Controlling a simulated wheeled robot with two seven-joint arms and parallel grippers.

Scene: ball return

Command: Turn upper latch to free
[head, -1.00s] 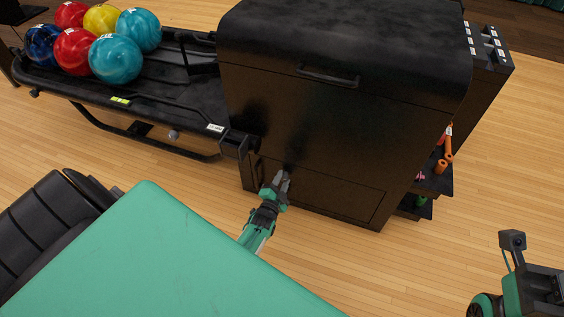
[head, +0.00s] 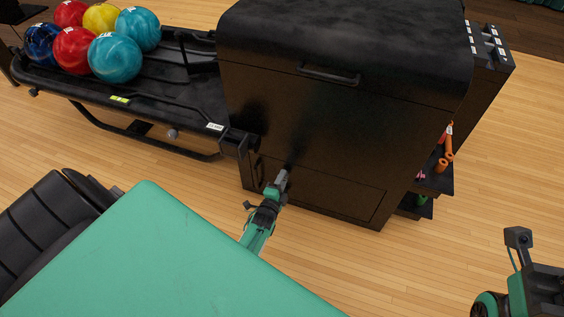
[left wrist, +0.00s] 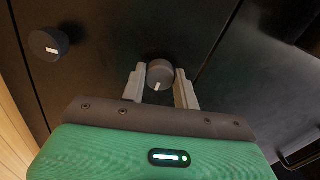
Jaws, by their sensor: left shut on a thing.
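The upper latch (left wrist: 159,74) is a round dark knob with a white mark on the black machine's front. In the left wrist view it sits between the two grey fingers of my left gripper (left wrist: 160,84), which is shut on it. Its white mark points toward the bottom of that picture. A second dark knob (left wrist: 48,44), nearer the floor, stands apart and untouched, with its white mark slanting right. In the head view my left gripper (head: 282,177) meets the lower front panel; the knobs are too dark or hidden to make out there.
The black machine (head: 330,110) has a handle (head: 328,76) on its front. A black rack (head: 190,98) with several bowling balls stands at left. Shelves with orange items (head: 443,160) are at the right side. A green surface (head: 150,260) fills the lower left.

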